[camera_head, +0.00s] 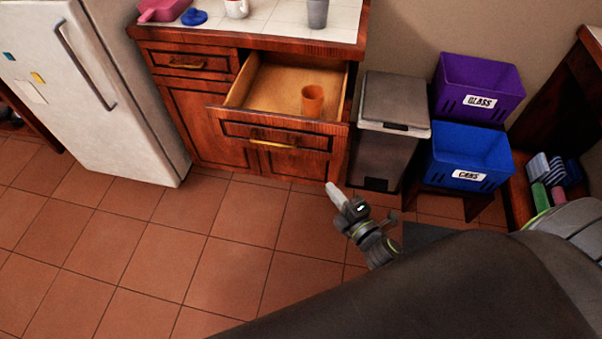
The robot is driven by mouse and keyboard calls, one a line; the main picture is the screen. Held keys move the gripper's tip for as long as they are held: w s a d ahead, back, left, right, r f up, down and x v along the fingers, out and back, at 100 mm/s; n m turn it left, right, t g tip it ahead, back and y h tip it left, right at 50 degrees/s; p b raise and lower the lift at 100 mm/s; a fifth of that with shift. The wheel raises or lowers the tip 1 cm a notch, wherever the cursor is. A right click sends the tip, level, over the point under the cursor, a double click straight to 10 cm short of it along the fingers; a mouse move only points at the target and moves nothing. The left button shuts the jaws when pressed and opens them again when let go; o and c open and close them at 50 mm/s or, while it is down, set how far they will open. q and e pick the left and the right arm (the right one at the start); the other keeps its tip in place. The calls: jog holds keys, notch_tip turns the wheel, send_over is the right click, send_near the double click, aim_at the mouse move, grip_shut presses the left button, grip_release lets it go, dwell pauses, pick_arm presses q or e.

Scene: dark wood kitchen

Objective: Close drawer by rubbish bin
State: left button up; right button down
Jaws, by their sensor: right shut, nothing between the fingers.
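The drawer (302,132) by the bin is pulled out of the wooden cabinet. It has a brass handle (272,143) on its front, and an orange cup (312,100) stands inside it. The grey rubbish bin (390,115) with a lid stands just right of the drawer. My right gripper (335,193) is shut and empty. In the picture it shows below the drawer's right end and left of the bin's foot, apart from the handle. My left gripper is not in view.
A shut drawer (188,66) sits left of the open one. A white fridge (90,90) stands at the left. Purple (478,85) and blue (468,157) crates are right of the bin. The tiled floor (170,240) before the cabinet is clear.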

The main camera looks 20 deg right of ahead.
jog(key=shift+n+y, duration=0.5)
jog(key=shift+n, duration=0.1)
jog(key=x, duration=0.4)
jog(key=d+r+x, duration=0.1)
jog(key=x, duration=0.3)
jog(key=d+x, duration=0.1)
jog(key=x, duration=0.4)
jog(key=shift+w+r, duration=0.25)
jog(key=shift+w, duration=0.05)
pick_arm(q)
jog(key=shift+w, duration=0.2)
